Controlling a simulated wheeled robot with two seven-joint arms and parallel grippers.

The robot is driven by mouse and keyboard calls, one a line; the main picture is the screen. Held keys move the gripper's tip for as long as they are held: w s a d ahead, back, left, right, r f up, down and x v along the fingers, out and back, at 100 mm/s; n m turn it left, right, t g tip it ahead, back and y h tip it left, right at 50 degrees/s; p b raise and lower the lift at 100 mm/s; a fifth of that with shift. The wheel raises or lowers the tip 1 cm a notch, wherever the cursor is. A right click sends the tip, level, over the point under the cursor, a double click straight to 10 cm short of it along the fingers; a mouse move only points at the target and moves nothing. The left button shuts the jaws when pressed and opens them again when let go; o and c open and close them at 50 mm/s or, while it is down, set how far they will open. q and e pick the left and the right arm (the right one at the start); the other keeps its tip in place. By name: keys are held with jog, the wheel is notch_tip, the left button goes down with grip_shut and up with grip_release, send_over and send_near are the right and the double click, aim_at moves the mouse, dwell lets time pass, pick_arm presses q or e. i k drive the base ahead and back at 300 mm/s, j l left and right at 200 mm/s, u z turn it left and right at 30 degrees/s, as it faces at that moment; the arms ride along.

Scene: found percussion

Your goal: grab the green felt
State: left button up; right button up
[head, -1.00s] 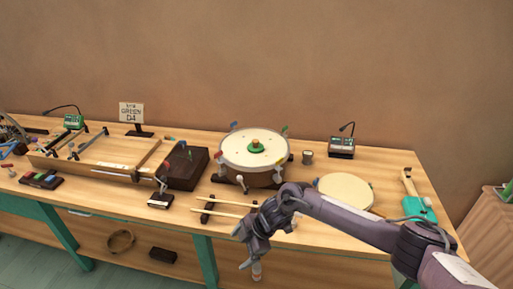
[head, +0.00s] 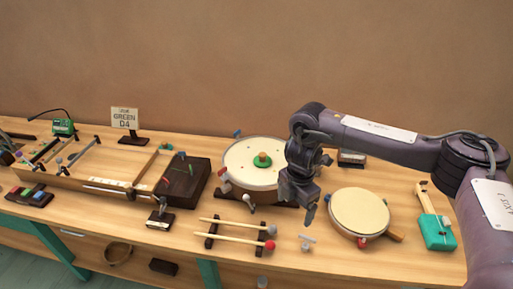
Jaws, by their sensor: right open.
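A green disc with a tan knob (head: 262,160) sits on the white head of the round drum (head: 240,152). I cannot tell whether this disc is felt. Small coloured pieces, one of them green, lie in a dark tray (head: 40,199) at the far left; they are too small to tell their material. My right gripper (head: 308,212) is open and empty. It points down in front of the drum's right side, apart from the green disc, and its arm hides part of the drum's right edge. My left gripper is not in view.
Two mallets (head: 232,222) lie on a dark rack in front of the drum.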

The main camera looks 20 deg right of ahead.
aim_at(262, 160)
jog(key=i, duration=1.05)
